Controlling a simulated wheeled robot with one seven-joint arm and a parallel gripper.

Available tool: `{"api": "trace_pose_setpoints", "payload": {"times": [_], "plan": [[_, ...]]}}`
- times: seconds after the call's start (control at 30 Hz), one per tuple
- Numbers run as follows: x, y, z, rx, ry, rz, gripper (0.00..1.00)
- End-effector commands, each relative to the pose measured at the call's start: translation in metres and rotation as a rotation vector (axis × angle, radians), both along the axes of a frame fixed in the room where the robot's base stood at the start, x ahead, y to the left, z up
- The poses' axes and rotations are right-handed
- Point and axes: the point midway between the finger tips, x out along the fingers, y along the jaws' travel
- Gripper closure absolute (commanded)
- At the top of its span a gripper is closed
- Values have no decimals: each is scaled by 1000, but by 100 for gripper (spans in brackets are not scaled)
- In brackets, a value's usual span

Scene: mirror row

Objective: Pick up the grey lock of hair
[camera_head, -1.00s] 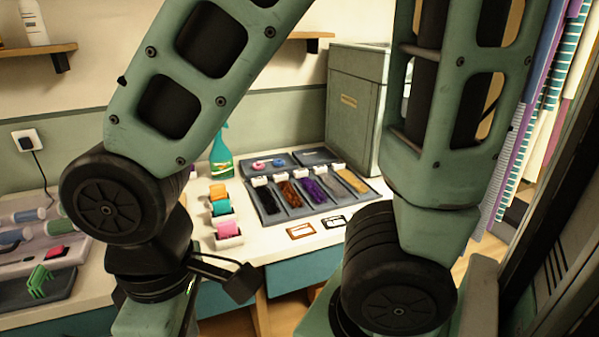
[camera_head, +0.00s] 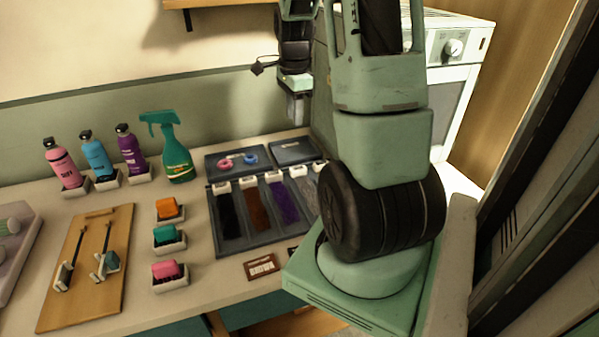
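The grey lock of hair (camera_head: 309,192) lies in a dark sectioned tray (camera_head: 236,247), right of the purple lock (camera_head: 283,202). My arm hides part of it on the right. Black (camera_head: 228,213) and brown (camera_head: 256,208) locks lie further left in the same tray. Each of these locks has a white tab at its far end. My gripper (camera_head: 297,112) is above the back of the counter, behind and above the tray, apart from the locks. Its fingers are small and dim in this view, so I cannot tell whether they are open.
Two shallow trays, one with pink and blue rings (camera_head: 236,161), lie behind the locks. A green spray bottle (camera_head: 176,160) and several coloured bottles stand left. Sponge-like blocks in white holders (camera_head: 168,237) and a wooden board (camera_head: 88,270) lie left. A card (camera_head: 261,267) lies in front.

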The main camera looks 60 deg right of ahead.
Motion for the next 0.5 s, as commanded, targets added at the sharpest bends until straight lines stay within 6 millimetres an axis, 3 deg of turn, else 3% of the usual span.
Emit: {"api": "trace_pose_setpoints", "payload": {"times": [0.17,0.5], "plan": [[-10,-14,-14,0,9,-74,67],[-10,-12,-83,3,9,-70,67]]}}
